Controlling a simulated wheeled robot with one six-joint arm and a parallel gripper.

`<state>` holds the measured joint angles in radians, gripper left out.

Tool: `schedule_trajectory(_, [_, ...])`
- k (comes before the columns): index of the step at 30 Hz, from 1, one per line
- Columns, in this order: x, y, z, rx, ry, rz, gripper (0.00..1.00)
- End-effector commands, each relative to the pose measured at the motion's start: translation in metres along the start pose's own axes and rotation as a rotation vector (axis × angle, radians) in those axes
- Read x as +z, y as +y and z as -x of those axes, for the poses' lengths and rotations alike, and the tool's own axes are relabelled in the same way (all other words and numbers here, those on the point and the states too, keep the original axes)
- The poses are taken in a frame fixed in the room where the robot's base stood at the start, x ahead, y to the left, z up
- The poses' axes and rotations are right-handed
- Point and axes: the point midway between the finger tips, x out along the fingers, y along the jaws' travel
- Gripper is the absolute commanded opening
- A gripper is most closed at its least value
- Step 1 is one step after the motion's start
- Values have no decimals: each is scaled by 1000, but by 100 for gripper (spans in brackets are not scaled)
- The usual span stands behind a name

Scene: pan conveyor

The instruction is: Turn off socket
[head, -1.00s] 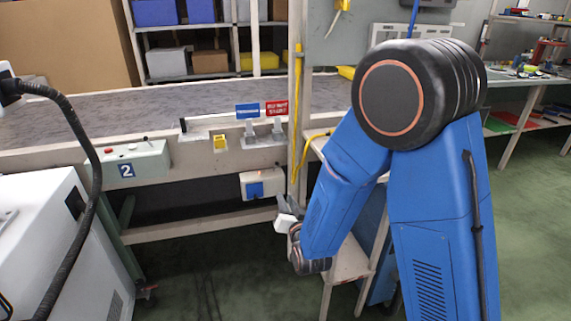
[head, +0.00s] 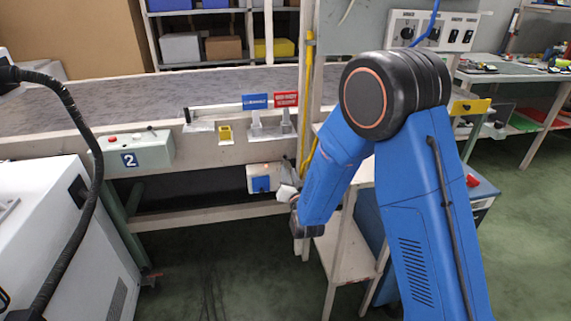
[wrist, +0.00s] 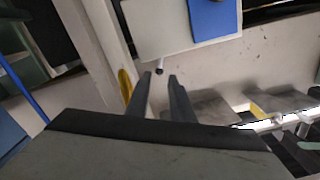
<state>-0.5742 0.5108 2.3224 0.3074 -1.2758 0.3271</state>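The socket (head: 258,184) is a white box with a blue cover, mounted on the conveyor's side below the top rail. In the wrist view, the socket (wrist: 160,30) is at the top, with its blue cover (wrist: 213,18) to the right. A small lever with a dark tip (wrist: 160,71) sticks out from the box's edge. My gripper (wrist: 160,78) is partly open, its two fingers apart with nothing between them, the tips close to the lever. Whether they touch it I cannot tell. In the head view, my gripper (head: 285,193) is just right of the socket, partly hidden by my arm.
The conveyor (head: 60,147) runs across the back. A control box marked 2 (head: 150,150) and blue and red signs (head: 286,100) are on its front. A yellow pipe (head: 308,95) runs up a post right of the socket. A white cabinet (head: 40,220) stands left.

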Motion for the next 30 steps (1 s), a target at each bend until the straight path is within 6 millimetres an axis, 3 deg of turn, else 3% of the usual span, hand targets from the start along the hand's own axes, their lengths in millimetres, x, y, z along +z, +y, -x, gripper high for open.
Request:
schedule_trajectory(6, [0,1,-38,1,2,0,21])
schedule_trajectory(12, [0,0,-61,0,1,0,21])
schedule_trajectory(25, [0,0,-70,0,0,0,21])
schedule_trajectory(26, [0,0,-70,0,0,0,18])
schedule_trajectory(28, [0,0,-70,0,0,0,2])
schedule_trajectory(30, [0,0,-70,0,0,0,0])
